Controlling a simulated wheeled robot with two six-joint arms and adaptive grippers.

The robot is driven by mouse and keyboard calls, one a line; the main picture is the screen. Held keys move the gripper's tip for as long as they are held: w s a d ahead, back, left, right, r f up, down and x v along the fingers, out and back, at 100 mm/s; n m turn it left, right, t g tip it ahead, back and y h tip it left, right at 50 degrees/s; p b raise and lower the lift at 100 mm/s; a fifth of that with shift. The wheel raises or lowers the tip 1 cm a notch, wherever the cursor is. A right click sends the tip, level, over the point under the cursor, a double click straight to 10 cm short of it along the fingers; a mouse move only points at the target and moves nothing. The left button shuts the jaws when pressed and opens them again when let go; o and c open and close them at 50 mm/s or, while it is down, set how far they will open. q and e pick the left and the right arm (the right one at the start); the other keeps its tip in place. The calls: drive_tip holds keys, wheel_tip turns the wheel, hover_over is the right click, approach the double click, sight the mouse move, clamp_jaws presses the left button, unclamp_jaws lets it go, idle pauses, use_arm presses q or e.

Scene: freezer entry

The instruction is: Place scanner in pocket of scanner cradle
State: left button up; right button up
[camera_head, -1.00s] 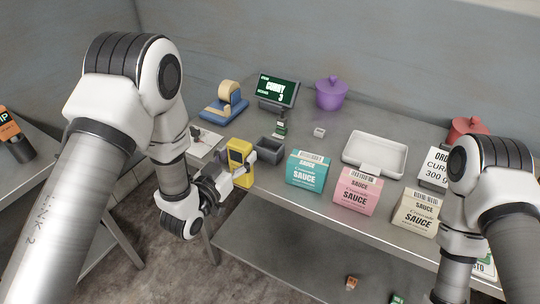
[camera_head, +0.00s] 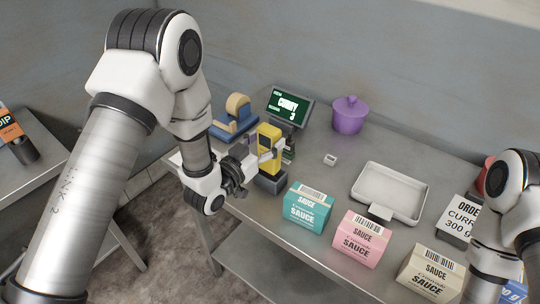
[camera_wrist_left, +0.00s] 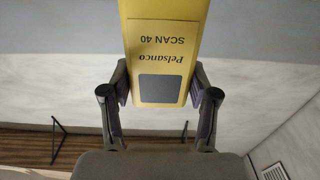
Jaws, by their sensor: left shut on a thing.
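The yellow scanner (camera_head: 269,140) is upright in my left gripper (camera_head: 265,152). In the left wrist view, the scanner (camera_wrist_left: 165,50) sits between the two fingers (camera_wrist_left: 160,95), its "Pelsanco SCAN 40" label upside down. The dark grey scanner cradle (camera_head: 271,183) stands on the metal table near its left front edge. The scanner's lower end lines up with the top of the cradle; I cannot tell whether it is inside the pocket or just above it. My right arm shows at the right edge, but its gripper is out of view.
Teal (camera_head: 307,207), pink (camera_head: 361,238) and cream (camera_head: 431,274) sauce boxes stand along the front to the right of the cradle. A sign screen (camera_head: 289,107), a blue tape dispenser (camera_head: 233,122) and a purple pot (camera_head: 350,115) stand behind. A white tray (camera_head: 413,171) lies to the right.

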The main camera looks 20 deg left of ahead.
use_arm(q)
drive_tip(key=f, duration=0.2)
drive_tip(key=w+f, duration=0.1)
drive_tip(key=f, duration=0.2)
drive_tip(key=shift+d+p, duration=0.2)
drive_tip(key=shift+p, duration=0.2)
drive_tip(key=shift+s+a+r, duration=0.1)
drive_tip(key=shift+s, duration=0.15)
drive_tip(key=o, duration=1)
drive_tip(key=shift+f, duration=0.2)
drive_tip(key=o, duration=0.3)
drive_tip(key=shift+w, duration=0.1)
drive_tip(key=shift+o, duration=0.2)
